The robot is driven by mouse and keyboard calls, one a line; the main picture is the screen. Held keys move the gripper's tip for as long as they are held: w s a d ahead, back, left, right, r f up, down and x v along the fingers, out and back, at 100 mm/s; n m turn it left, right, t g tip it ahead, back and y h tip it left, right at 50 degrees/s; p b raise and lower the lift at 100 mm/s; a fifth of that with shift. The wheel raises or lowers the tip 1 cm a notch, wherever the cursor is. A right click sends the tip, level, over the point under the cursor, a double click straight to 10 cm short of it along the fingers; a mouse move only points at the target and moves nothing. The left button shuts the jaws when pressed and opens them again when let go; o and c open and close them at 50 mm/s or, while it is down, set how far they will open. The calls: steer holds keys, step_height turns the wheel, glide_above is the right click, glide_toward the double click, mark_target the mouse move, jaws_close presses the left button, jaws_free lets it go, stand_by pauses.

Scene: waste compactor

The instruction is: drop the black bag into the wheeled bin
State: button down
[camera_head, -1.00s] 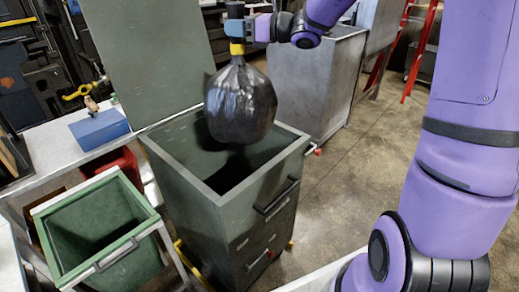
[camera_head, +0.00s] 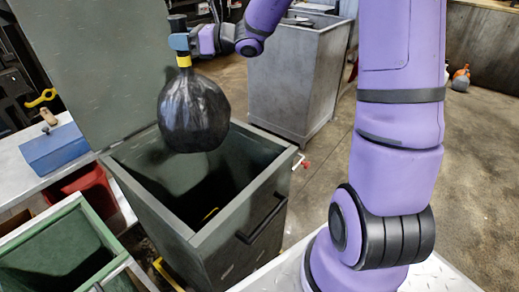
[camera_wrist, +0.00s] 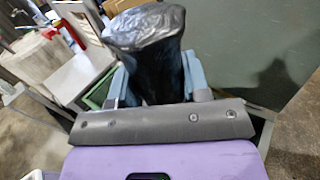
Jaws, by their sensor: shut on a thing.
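The black bag (camera_head: 193,112) hangs upright from my gripper (camera_head: 181,52), which is shut on its neck just above a yellow band. The bag appears over the back part of the opening of the tall dark green bin (camera_head: 262,152). The bag's bottom shows against the bin's inside, and its exact height above the rim is hard to tell. The bin's lid (camera_head: 90,60) stands open behind it. In the wrist view the bag (camera_wrist: 147,28) sticks out between the two blue fingers (camera_wrist: 153,88).
A grey metal bin (camera_head: 290,85) stands behind at the right. A smaller green bin (camera_head: 60,235) is at the lower left, beside a white bench with a blue box (camera_head: 52,148). A red container (camera_head: 90,190) sits between. Open floor (camera_head: 470,190) lies to the right.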

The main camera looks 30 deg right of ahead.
steer(key=shift+f, duration=0.25)
steer(key=c, duration=0.5)
jaws_free()
steer(key=shift+s+f, duration=0.1)
steer(key=v, duration=1.1)
